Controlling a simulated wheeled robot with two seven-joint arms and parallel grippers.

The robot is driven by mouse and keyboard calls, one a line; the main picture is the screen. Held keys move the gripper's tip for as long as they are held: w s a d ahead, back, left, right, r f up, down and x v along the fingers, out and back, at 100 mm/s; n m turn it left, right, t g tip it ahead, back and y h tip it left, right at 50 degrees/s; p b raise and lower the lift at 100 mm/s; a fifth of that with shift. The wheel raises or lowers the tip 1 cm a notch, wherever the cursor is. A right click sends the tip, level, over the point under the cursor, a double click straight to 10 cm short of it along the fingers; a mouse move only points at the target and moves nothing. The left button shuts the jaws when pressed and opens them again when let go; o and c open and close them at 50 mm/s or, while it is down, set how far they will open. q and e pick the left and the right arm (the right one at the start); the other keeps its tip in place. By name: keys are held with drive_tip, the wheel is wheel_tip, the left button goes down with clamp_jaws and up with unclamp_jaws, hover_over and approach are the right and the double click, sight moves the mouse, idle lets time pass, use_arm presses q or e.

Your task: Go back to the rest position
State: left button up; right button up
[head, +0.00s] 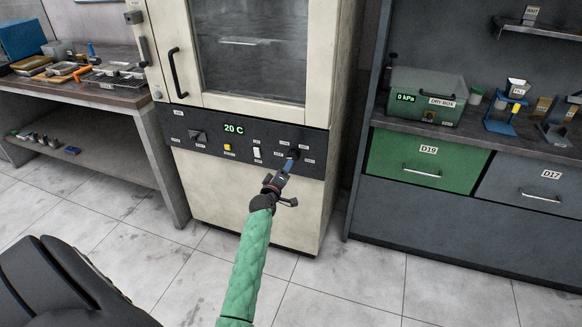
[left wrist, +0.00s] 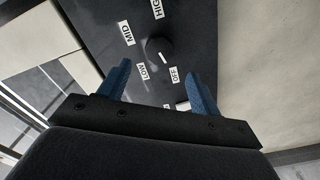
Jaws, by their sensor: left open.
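My left gripper (head: 288,166) reaches in on a green-sleeved arm to the right end of the oven's dark control panel (head: 215,145). In the left wrist view its two blue fingers (left wrist: 157,70) stand apart with nothing between their tips. A round black knob (left wrist: 158,50) shows just beyond the fingertips, apart from them as far as I can tell. The knob's white mark points toward the OFF label (left wrist: 174,74). LOW, MID and HIGH labels surround it. My right gripper is not in view.
The cream oven (head: 250,205) has a closed glass door, a handle (head: 177,73) and a 20 C display. A bench with trays (head: 115,78) stands left. A grey cabinet with a green drawer (head: 420,160) and a dry box (head: 427,96) stands right. The tiled floor (head: 340,285) in front is clear.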

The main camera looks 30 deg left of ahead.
use_arm(q)
drive_tip(key=s+d+m+g+h, duration=0.35)
drive_tip(key=s+d+m, duration=0.2)
drive_tip(key=d, duration=0.45)
drive_tip(key=s+d+m+g+h, duration=0.2)
drive_tip(key=s+d+m+g, duration=0.3)
drive_tip(key=d+m, duration=0.3)
drive_tip(key=s+d+f+m+g, duration=0.2)
drive_tip(key=s+d, duration=0.6)
drive_tip(key=s, duration=0.5)
drive_tip(key=s+d+f+m+g, duration=0.1)
drive_tip(key=s+d+g, duration=0.1)
drive_tip(key=s+d, duration=0.85)
drive_tip(key=s+f+g+p, duration=0.1)
drive_tip(key=s+f, duration=0.5)
drive_tip(key=s, duration=0.7)
drive_tip(key=shift+s+d+m+g+h, duration=0.25)
drive_tip(key=shift+d+m+g+h, duration=0.1)
drive_tip(key=shift+g, duration=0.5)
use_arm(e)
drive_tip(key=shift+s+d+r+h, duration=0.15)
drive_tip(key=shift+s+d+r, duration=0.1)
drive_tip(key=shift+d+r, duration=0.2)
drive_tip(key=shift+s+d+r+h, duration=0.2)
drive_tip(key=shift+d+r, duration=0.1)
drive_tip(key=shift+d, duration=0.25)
